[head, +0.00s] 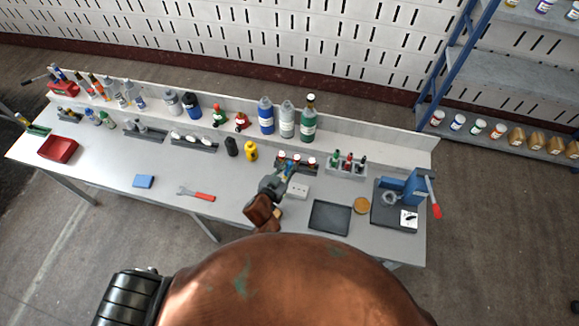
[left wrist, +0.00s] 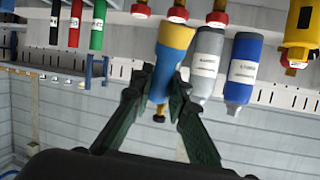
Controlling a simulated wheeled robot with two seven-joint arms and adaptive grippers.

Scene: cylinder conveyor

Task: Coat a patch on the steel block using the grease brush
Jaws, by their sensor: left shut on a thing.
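My left gripper (head: 284,174) is over the middle of the bench, reaching toward the rack of small bottles. In the left wrist view the gripper (left wrist: 165,90) is shut on a blue and yellow tool (left wrist: 168,65). Its blue body sits between the dark fingers, with a wide yellow part above and a small yellow tip below. I cannot tell its bristles, so I cannot be sure it is the grease brush. A small white block with dark marks (head: 298,191) lies just right of the gripper. I cannot tell whether it is the steel block. My right gripper is not in view.
A dark rack (head: 297,160) and a grey bottle tray (head: 346,170) stand behind the gripper. A dark tray (head: 330,217), a round tan lid (head: 362,205) and a blue vise (head: 414,187) are to the right. A wrench (head: 197,194) and blue pad (head: 144,181) lie left.

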